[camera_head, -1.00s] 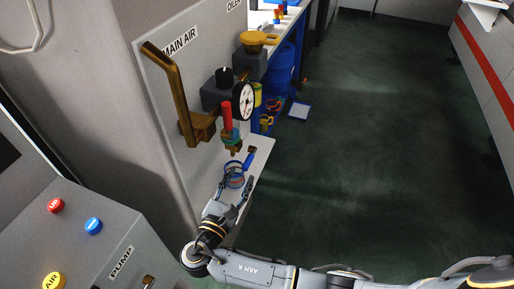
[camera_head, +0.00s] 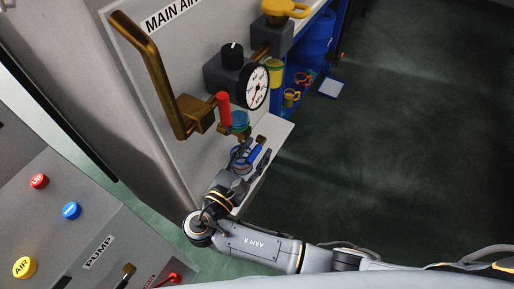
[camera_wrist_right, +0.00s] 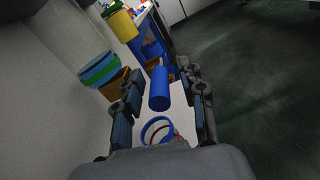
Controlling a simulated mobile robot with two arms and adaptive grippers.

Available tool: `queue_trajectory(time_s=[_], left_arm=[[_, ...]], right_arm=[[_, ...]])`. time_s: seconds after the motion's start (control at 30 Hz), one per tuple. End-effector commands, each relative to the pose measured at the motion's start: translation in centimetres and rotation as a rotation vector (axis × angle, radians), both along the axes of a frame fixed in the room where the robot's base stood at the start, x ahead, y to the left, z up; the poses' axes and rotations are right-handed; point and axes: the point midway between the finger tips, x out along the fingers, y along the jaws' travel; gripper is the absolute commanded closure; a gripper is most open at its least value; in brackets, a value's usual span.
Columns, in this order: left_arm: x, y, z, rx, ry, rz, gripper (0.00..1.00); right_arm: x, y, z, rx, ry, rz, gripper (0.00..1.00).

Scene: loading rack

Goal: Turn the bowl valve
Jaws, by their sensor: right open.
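The valve under the bowl shows a blue handle (camera_head: 255,153), which points out from the panel below a teal bowl (camera_head: 239,121). My right gripper (camera_head: 252,158) is up at the blue handle, below the bowl. In the right wrist view the blue handle (camera_wrist_right: 159,89) lies between the two open fingers of my right gripper (camera_wrist_right: 165,95), with gaps on both sides. The fingers do not look closed on it. The valve's body is largely hidden by the gripper in the head view. My left gripper is not in view.
A red handle (camera_head: 223,109) and a round gauge (camera_head: 254,86) sit just above. A large brass lever (camera_head: 156,70) is up left. A blue-rimmed cup (camera_wrist_right: 157,130) stands on the white shelf (camera_head: 275,135) below. The floor at right is clear.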

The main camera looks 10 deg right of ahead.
Motion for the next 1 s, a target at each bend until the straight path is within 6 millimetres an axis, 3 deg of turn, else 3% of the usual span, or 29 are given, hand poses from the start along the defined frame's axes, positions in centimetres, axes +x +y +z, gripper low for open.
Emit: queue_trajectory(time_s=[0.1, 0.3, 0.73, 1.0], left_arm=[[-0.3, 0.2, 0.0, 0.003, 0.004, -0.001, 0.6], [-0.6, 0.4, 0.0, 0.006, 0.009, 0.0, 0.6], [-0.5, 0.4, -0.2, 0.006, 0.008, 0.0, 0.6], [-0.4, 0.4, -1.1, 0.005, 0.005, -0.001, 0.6]], right_arm=[[0.0, 0.0, 0.0, 0.0, 0.0, 0.0, 0.62], [0.0, 0.0, 0.0, 0.0, 0.0, 0.0, 1.0], [0.1, -0.1, -0.2, -0.017, -0.018, -0.001, 1.0], [0.1, -0.1, -1.1, -0.102, -0.132, -0.002, 1.0]])
